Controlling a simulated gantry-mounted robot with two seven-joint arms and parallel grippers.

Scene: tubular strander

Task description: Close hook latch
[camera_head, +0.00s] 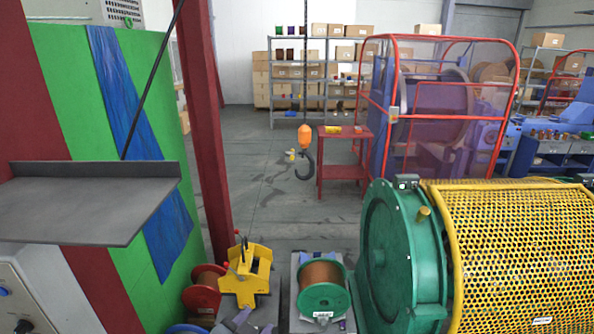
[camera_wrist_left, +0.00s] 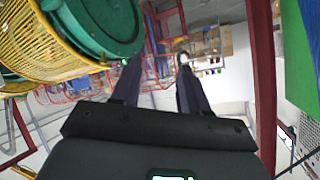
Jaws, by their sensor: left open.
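A crane hook (camera_head: 304,168) hangs below an orange block (camera_head: 305,139) on a dark cable in the head view. It is a dark, curved hook, hanging upright and free above the floor. Its latch is too small to make out. My left gripper (camera_head: 245,321) shows only partly at the bottom edge of the head view, low and nearer than the hook and apart from it. In the left wrist view my left gripper (camera_wrist_left: 158,64) has its two dark fingers spread with nothing held between them. I cannot make out the hook there. My right gripper is not in view.
A green flange (camera_head: 390,255) and yellow mesh drum (camera_head: 525,250) fill the lower right. A yellow stand (camera_head: 246,276) and copper spool (camera_head: 322,285) stand low in the middle. A red post (camera_head: 205,120) rises on the left. A red table (camera_head: 343,160) stands beside the hook.

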